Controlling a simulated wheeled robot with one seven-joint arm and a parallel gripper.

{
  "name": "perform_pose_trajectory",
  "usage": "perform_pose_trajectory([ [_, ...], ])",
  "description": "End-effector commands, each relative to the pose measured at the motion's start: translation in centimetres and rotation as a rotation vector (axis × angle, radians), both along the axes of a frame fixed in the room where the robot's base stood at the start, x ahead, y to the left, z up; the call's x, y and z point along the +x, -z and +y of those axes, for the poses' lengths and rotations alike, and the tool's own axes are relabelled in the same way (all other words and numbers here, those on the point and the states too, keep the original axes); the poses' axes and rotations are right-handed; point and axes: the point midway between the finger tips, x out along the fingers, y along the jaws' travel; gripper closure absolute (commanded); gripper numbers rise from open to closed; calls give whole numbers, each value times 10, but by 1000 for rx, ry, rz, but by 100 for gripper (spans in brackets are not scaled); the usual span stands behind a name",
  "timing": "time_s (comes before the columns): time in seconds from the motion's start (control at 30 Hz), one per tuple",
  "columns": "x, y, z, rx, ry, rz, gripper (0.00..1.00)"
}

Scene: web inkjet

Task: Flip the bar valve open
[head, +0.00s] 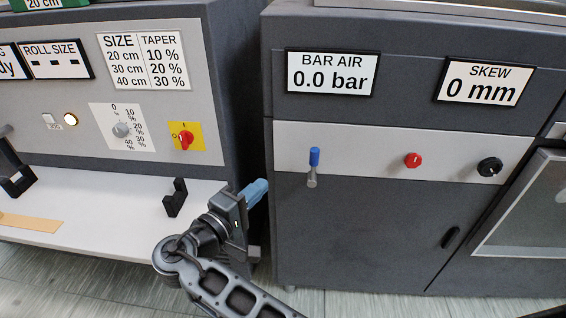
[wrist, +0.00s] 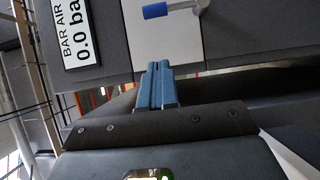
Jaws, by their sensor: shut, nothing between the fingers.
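The bar valve (head: 313,165) is a small lever with a blue grip and a grey metal pivot on the light strip of the right-hand machine, under the BAR AIR sign (head: 331,73). In the head view its blue grip points up. It also shows in the wrist view (wrist: 157,11), at the top, with its metal stem running right. The sign reads 0.0 bar. My gripper (head: 259,190), with blue fingers, is left of and below the valve, near the gap between the machines. In the wrist view its fingers (wrist: 158,70) are together and empty, apart from the lever.
A red knob (head: 413,160) and a black knob (head: 489,167) sit right of the valve on the same strip. The SKEW sign (head: 484,82) reads 0 mm. The left machine has a dial (head: 121,130), a red-yellow switch (head: 185,137) and a black bracket (head: 176,198) on its white shelf.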

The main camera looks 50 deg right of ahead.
Motion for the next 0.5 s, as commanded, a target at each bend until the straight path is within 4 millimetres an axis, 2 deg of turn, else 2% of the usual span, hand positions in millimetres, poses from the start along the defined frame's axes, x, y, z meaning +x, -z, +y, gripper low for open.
perform_pose_trajectory([
  [0.37,1,-3,1,-5,7,-3,100],
  [0.5,2,-3,-6,-5,9,-3,100],
])
